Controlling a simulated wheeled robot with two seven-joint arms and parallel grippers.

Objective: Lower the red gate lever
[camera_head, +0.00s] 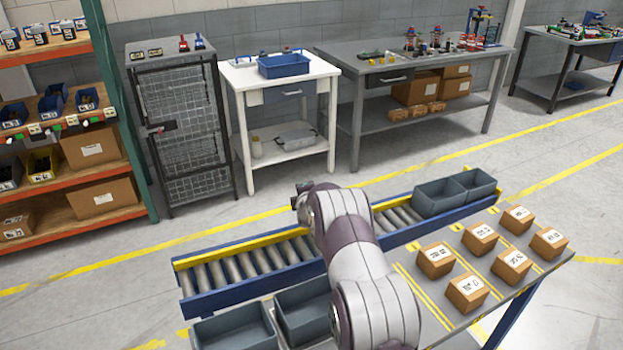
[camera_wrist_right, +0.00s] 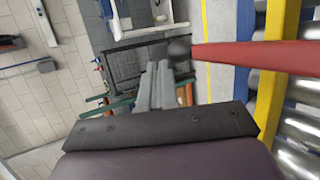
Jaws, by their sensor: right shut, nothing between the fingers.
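The red gate lever (camera_wrist_right: 255,56) shows in the right wrist view as a red bar from the right edge, ending in a dark round knob (camera_wrist_right: 179,48). My right gripper (camera_wrist_right: 160,72) is shut and empty, its fingertips just left of and below the knob in that view. I cannot tell whether they touch it. In the head view my right arm covers the middle of the roller conveyor (camera_head: 270,259), and the lever does not show there. My left gripper is not in view.
Grey bins (camera_head: 440,197) stand at the conveyor's right end, and more grey bins (camera_head: 235,332) stand in front of it. Several small cartons (camera_head: 435,260) sit on the table to the right. A wire cabinet (camera_head: 182,128) and workbenches stand beyond open floor.

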